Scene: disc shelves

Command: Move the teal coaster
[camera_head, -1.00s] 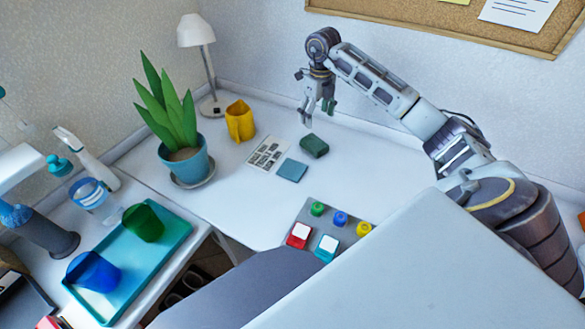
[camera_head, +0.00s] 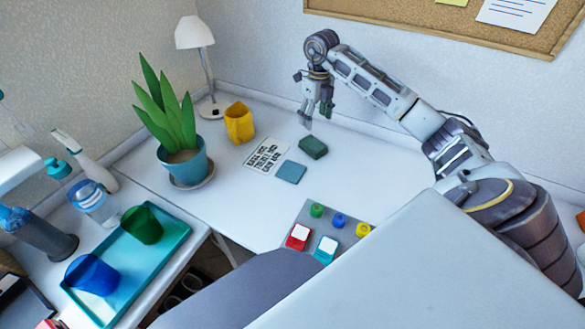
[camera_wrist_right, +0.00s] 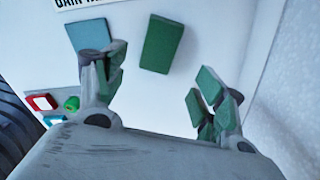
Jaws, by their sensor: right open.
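The teal coaster (camera_head: 291,171) is a flat square lying on the white desk, just right of a printed card. In the right wrist view the coaster (camera_wrist_right: 88,34) is at the upper left, partly covered by one finger. A dark green block (camera_head: 313,147) lies close behind and right of it; in the wrist view the block (camera_wrist_right: 161,43) sits beyond the gap between the fingers. My right gripper (camera_head: 316,112) is open and empty above the desk, behind the green block. Its fingers also show apart in the wrist view (camera_wrist_right: 157,78). My left gripper is not in view.
In front is a grey panel (camera_head: 318,217) with coloured buttons. A teal tray (camera_head: 133,274) with cups is at far left. Desk right of the coaster is clear.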

